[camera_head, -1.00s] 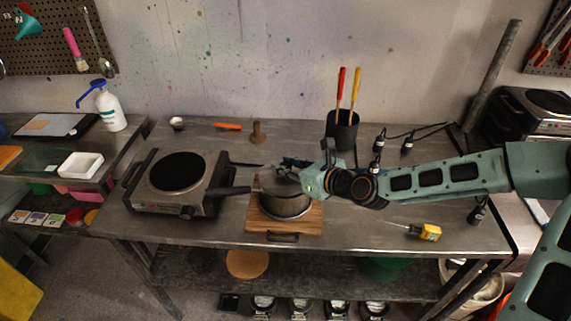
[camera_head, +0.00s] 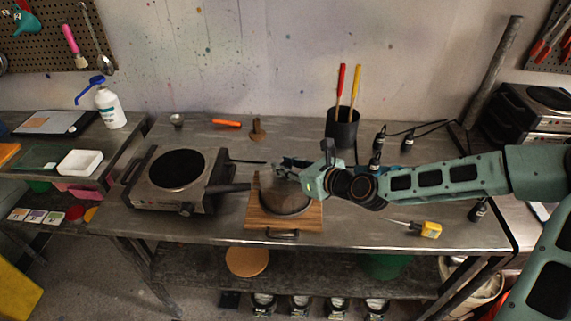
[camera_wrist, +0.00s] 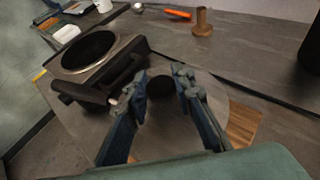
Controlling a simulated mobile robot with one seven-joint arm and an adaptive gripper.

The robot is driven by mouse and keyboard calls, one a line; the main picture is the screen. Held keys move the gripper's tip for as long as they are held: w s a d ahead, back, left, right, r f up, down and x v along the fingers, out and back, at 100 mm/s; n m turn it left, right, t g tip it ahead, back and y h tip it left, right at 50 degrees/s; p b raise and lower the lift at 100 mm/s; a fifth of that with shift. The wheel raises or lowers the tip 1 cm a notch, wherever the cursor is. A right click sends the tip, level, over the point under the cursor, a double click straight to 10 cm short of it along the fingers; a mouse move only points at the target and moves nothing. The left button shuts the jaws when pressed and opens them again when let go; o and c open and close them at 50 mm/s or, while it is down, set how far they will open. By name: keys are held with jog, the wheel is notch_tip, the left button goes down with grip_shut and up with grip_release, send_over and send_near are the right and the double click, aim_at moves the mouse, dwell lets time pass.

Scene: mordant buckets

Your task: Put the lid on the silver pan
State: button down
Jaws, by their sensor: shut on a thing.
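The silver pan (camera_head: 286,211) stands on a wooden board near the table's front edge, its dark handle (camera_head: 234,188) pointing left toward the hot plate. My gripper (camera_wrist: 162,82) is shut on the lid by its dark round knob (camera_wrist: 161,90). The grey lid (camera_wrist: 178,132) spreads out below the fingers in the wrist view and hides the pan there. In the head view my gripper (camera_head: 288,172) is directly over the pan and partly covers it. The lid is over the pan's opening; I cannot tell whether it rests fully on the rim.
A hot plate (camera_head: 145,191) stands left of the board (camera_head: 256,217). Behind are a wooden pestle-like piece (camera_head: 257,131), an orange-handled tool (camera_head: 226,123) and a black holder (camera_head: 342,132). A yellow-handled screwdriver (camera_head: 430,229) lies at right.

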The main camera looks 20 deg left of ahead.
jog(key=c, duration=1.6)
grip_release()
jog(key=shift+v, duration=6)
